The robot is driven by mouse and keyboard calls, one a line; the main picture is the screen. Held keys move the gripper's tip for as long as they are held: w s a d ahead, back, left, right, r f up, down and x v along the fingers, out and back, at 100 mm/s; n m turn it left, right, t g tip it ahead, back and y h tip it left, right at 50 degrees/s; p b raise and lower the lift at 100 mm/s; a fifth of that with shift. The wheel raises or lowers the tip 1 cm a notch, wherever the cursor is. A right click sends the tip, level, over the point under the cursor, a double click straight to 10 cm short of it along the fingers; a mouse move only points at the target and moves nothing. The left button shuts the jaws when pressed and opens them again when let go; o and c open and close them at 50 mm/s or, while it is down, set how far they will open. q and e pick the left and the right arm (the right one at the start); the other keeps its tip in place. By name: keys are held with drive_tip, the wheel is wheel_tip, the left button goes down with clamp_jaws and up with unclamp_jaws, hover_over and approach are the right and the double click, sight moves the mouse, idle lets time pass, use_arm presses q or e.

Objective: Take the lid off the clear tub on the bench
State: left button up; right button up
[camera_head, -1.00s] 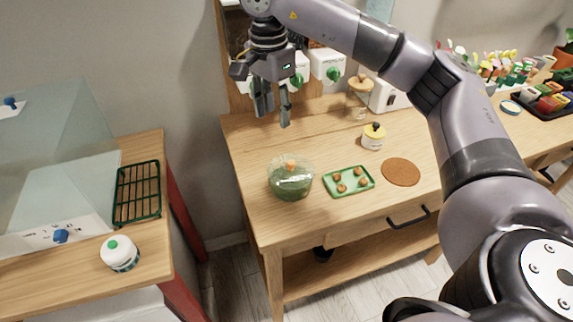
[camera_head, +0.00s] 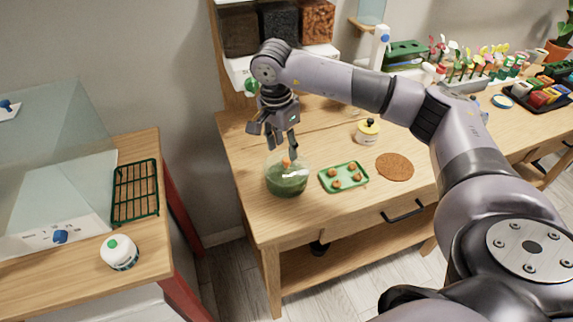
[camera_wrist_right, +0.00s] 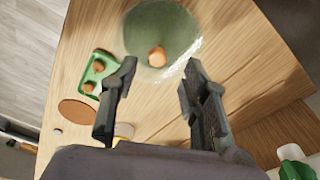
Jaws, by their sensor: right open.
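The clear tub (camera_head: 287,184) stands on the wooden bench, with green contents showing through its side. Its clear lid has an orange knob (camera_head: 286,162) on top and appears to be on the tub. In the right wrist view the tub (camera_wrist_right: 163,22) is at the top, with the orange knob (camera_wrist_right: 157,57) beyond and between the fingertips. My right gripper (camera_head: 282,150) is open and empty, pointing down just above the knob. It also shows in the right wrist view (camera_wrist_right: 157,75), with a finger on each side and the knob not gripped. My left gripper is not in view.
A green tray (camera_head: 343,177) with several small brown balls stands close right of the tub. A brown round mat (camera_head: 395,166) and a yellow-lidded jar (camera_head: 367,132) are further right. The shelf unit (camera_head: 281,50) rises behind. Bench front left is clear.

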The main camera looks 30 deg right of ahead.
sight(287, 159)
drive_tip(key=f, duration=0.3)
drive_tip(key=f+p, duration=0.1)
drive_tip(key=shift+s+d+f, duration=0.1)
drive_tip(key=shift+d+f, duration=0.05)
drive_tip(key=shift+d, duration=0.15)
drive_tip(key=shift+c, duration=0.2)
clamp_jaws()
